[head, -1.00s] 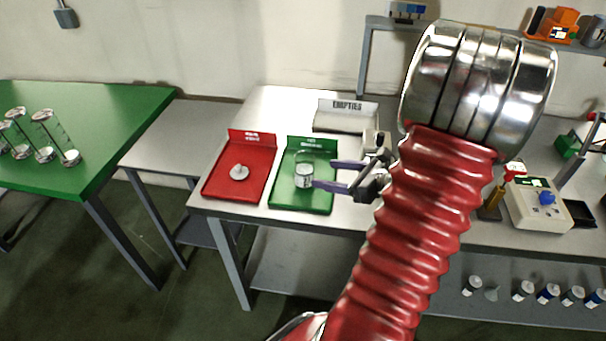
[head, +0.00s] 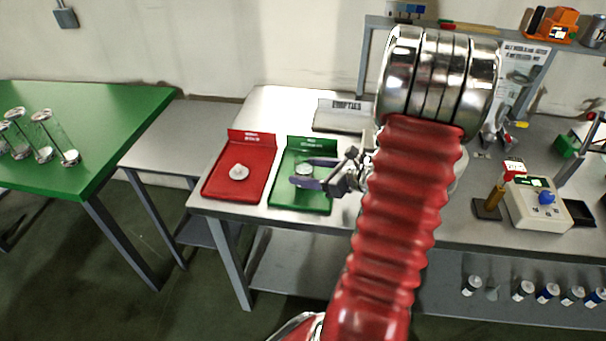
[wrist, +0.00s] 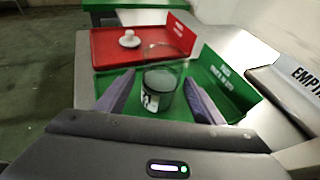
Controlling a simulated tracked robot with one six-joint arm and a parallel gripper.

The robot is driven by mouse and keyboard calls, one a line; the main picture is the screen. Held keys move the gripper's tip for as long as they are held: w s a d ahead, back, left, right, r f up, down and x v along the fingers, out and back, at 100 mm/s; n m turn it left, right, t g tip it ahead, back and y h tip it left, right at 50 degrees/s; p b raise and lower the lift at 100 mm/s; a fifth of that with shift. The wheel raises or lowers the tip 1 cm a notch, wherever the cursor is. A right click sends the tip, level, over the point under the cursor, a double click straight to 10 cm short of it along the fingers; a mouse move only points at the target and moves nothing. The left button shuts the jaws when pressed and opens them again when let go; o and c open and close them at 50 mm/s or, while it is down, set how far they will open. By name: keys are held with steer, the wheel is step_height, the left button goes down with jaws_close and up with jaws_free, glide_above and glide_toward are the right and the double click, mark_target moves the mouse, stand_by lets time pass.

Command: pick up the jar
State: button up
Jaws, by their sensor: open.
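The jar (wrist: 160,84) is clear glass with a dark label and stands upright in the green tray (wrist: 108,86). In the head view the jar (head: 304,170) is partly hidden by my gripper (head: 306,173). In the wrist view my gripper (wrist: 160,105) is open, with one purple finger on each side of the jar. I cannot tell whether either finger touches the glass. The green tray also shows in the head view (head: 318,203).
A red tray (head: 222,185) with a small white object (head: 239,172) is left of the green tray. A grey tray labelled EMPTIES (head: 340,122) lies behind. A scale-like device (head: 537,207) stands at right.

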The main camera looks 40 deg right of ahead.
steer(key=shift+x, duration=2.6)
steer(key=shift+f, duration=0.1)
steer(key=shift+c, duration=0.3)
steer(key=c, duration=1.2)
